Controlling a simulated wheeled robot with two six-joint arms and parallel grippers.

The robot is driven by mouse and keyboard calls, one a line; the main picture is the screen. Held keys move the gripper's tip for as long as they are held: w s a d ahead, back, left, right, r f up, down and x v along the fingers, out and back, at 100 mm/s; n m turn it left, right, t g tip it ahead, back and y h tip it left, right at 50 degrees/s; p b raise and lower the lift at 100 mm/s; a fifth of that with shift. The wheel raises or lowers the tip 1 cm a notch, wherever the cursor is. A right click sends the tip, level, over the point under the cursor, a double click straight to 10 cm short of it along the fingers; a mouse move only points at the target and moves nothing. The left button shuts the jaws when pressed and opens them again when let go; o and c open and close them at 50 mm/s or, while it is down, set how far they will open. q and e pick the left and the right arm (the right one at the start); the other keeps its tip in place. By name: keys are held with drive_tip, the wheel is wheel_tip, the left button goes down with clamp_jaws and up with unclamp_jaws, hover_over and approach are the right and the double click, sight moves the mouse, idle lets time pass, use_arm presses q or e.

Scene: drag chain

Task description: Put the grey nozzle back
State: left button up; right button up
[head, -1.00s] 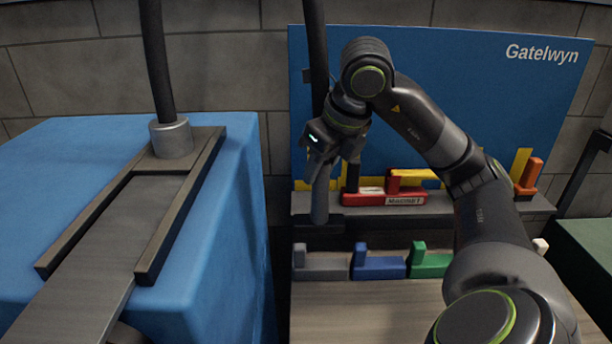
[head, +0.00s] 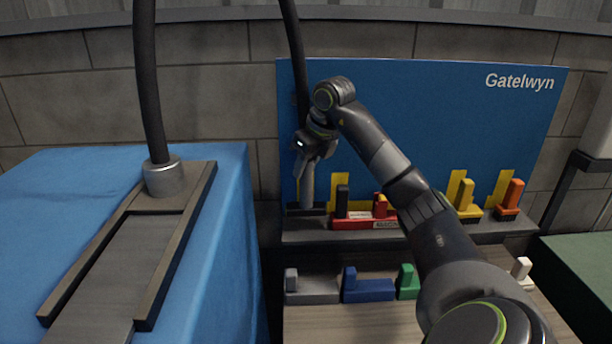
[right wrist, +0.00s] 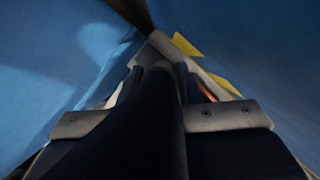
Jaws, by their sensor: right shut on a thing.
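My right gripper (head: 310,158) is shut on the grey nozzle (head: 307,188), which hangs upright on a dark hose (head: 295,50). The nozzle's lower end is at a dark holder (head: 306,211) at the left end of the grey shelf (head: 340,235), in front of the blue board (head: 400,110). I cannot tell whether it is seated in the holder or just in front of it. In the right wrist view the dark nozzle and hose (right wrist: 155,120) run between my gripper fingers. My left gripper is not in view.
Red magnet-labelled (head: 352,223), yellow (head: 467,200) and orange (head: 510,200) pieces stand right along the shelf. Grey (head: 312,292), blue (head: 370,290), green (head: 408,285) and white (head: 522,268) blocks sit below. A blue box (head: 60,190) with another hose (head: 145,80) stands left.

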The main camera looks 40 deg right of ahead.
sight(307, 182)
drive_tip(key=shift+s+f, duration=0.1)
drive_tip(key=shift+f, duration=0.35)
wheel_tip(307, 182, down, 3)
drive_tip(key=shift+p, duration=1)
drive_tip(key=shift+w+d+f, duration=0.15)
drive_tip(key=shift+w+f, duration=0.05)
drive_tip(key=shift+f, duration=0.15)
drive_tip(key=shift+f, duration=0.1)
drive_tip(key=shift+f, duration=0.15)
drive_tip(key=o, duration=0.9)
